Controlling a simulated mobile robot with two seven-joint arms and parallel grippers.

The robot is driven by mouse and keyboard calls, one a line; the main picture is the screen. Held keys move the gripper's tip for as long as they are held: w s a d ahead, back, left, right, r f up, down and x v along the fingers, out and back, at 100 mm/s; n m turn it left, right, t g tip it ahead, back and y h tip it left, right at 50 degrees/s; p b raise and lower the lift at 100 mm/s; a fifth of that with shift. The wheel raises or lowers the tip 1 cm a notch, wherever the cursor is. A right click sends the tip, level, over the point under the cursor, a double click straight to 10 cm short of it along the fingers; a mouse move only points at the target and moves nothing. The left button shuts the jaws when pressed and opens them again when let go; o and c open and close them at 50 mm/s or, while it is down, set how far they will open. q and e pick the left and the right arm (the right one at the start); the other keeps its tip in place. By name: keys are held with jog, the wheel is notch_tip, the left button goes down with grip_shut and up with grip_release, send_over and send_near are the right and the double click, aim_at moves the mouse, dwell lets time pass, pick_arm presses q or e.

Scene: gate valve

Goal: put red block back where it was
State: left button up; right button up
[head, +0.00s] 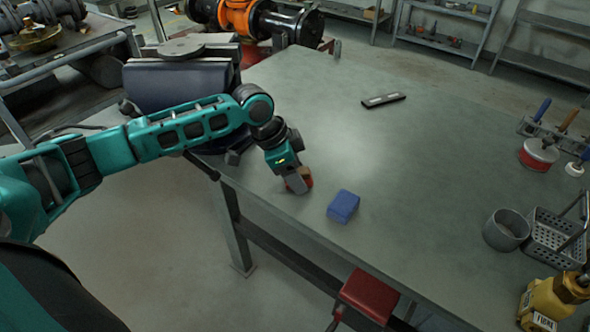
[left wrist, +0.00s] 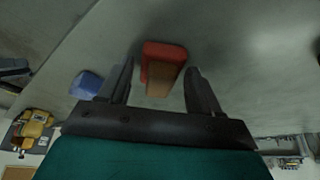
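The red block (head: 309,181) is on the grey workbench near its front-left edge, mostly hidden behind my left gripper (head: 297,184). In the left wrist view the red block (left wrist: 163,52) shows a red face and a brown, wood-coloured face. There it is between the two spread fingers of my left gripper (left wrist: 160,75), with a visible gap on its left side; contact on its right side is unclear. The left gripper looks open. A blue block (head: 343,206) lies on the bench just right of the gripper, and also shows in the left wrist view (left wrist: 86,84). My right gripper is not in view.
A bench vise (head: 180,80) stands at the bench's left end. A dark flat device (head: 383,100) lies farther back. The bench's middle is clear.

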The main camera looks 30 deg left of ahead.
pick_arm(q)
jog(key=shift+o, duration=0.6)
jog(key=shift+r, duration=0.1)
jog(key=shift+a+r, duration=0.1)
jog(key=shift+r, duration=0.25)
jog(key=p+v, duration=0.1)
jog(key=v, duration=1)
jog(key=shift+r+p, duration=0.2)
jog(key=shift+p, duration=0.15)
